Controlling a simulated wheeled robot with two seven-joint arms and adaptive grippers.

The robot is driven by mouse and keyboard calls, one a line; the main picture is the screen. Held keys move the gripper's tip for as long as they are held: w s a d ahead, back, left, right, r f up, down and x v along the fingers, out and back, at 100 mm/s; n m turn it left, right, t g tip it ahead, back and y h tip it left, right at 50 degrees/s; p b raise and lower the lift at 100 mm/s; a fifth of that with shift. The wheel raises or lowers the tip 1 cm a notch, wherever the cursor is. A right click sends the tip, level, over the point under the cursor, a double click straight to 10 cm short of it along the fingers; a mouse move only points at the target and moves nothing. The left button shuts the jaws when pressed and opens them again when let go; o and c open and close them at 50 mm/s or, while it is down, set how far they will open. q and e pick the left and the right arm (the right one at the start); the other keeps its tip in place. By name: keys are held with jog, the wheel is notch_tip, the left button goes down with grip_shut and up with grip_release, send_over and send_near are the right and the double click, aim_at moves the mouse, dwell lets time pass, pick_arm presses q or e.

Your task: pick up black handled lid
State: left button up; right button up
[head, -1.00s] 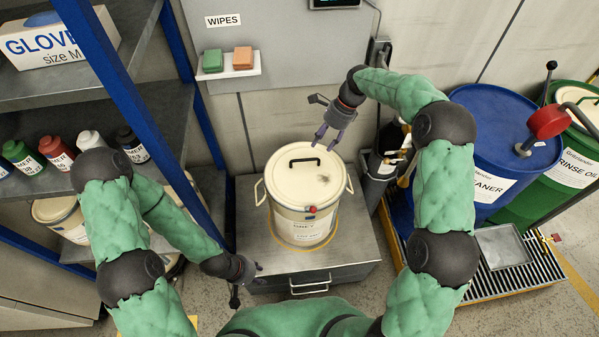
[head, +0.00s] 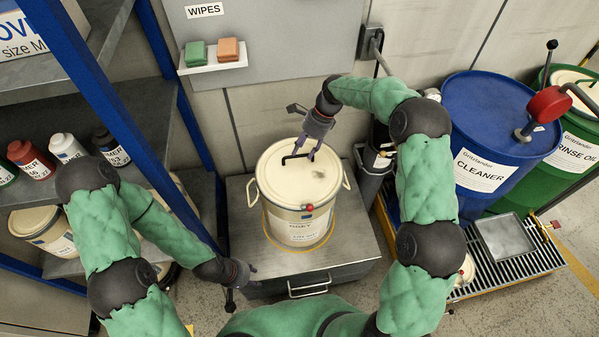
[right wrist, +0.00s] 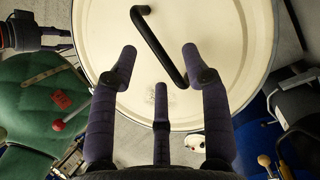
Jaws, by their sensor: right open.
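The cream lid (head: 312,176) with a black bar handle (head: 292,160) sits on a cream bucket (head: 300,218) that stands on a grey metal cabinet. In the right wrist view the lid (right wrist: 90,28) fills the top and the black handle (right wrist: 158,45) runs diagonally. My right gripper (head: 306,150) is open above the lid, close to the handle. In the right wrist view its fingers (right wrist: 157,65) are spread, with the handle between and just beyond their tips. My left gripper (head: 238,285) hangs low beside the cabinet, away from the lid; its jaws are too small to judge.
The grey cabinet top (head: 345,240) is clear around the bucket. Shelving with a blue post (head: 110,100) and several bottles is at left.

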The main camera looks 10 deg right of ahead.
aim_at(300, 156)
jog(key=b+x, duration=0.1)
jog(key=x, duration=0.3)
jog(key=shift+s+f, duration=0.1)
jog(key=shift+f, duration=0.05)
grip_shut()
